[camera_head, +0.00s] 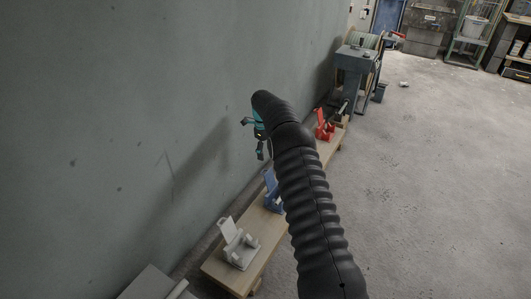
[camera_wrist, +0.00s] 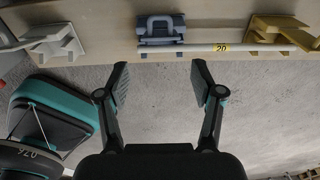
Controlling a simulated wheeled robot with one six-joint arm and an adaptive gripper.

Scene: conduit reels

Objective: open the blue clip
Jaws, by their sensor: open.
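The blue clip (camera_head: 271,188) sits on the low wooden bench near the wall in the head view, partly hidden by my arm. In the wrist view a grey-blue clip (camera_wrist: 160,27) with a loop-shaped handle is at the top centre. My gripper (camera_wrist: 160,80) is open and empty, its two fingers spread below this clip in the picture and apart from it. In the head view my gripper (camera_head: 255,138) shows beyond the arm, near the wall and above the bench. I cannot tell for sure whether the clip's flap is open.
A white clip (camera_head: 239,246) and a red clip (camera_head: 324,128) share the bench (camera_head: 219,265). A pale rod (camera_wrist: 265,47) with a yellow "20" label runs along the clips in the wrist view. The wall (camera_head: 120,120) is close on the left; the floor (camera_head: 430,170) at right is largely clear.

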